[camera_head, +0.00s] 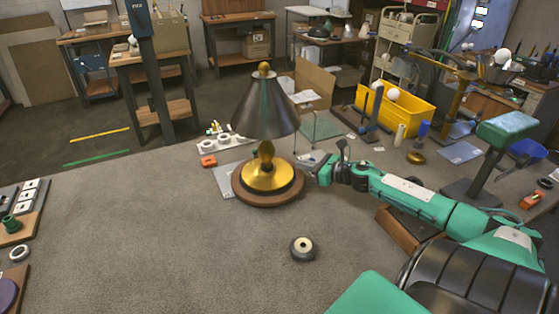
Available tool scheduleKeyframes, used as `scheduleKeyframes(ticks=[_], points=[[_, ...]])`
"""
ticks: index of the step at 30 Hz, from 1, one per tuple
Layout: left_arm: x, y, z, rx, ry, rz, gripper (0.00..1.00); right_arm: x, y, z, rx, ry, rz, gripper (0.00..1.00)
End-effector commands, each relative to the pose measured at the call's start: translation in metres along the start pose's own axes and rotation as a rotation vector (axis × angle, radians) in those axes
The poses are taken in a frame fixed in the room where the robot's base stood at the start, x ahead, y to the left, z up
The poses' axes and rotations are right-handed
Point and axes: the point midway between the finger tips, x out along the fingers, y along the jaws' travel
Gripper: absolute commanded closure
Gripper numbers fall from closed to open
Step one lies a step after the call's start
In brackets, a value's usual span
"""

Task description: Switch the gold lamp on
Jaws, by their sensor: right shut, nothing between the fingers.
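The gold lamp (268,176) stands upright near the far edge of the grey table. It has a round wooden base, a gold body and a dark cone shade (265,107) with a gold knob on top. No glow shows under the shade. My right arm reaches in from the right, and its gripper (312,174) is shut and empty just right of the lamp base. I cannot tell whether its tips touch the lamp. No switch can be made out at this size. My left gripper is not in view.
A round dark part (302,249) lies on the table in front of the lamp. A white socket strip (222,144) and an orange part (208,161) lie behind it. A yellow bin (405,118) stands at the back right. The table's middle left is clear.

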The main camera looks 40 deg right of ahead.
Motion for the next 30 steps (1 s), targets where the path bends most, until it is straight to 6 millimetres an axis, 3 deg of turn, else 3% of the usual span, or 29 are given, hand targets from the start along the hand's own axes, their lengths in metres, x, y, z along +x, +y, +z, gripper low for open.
scheduleKeyframes(ticks=[30], points=[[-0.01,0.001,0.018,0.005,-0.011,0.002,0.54,0.09,0.0,0.001,0.0,-0.001,0.0,1.0]])
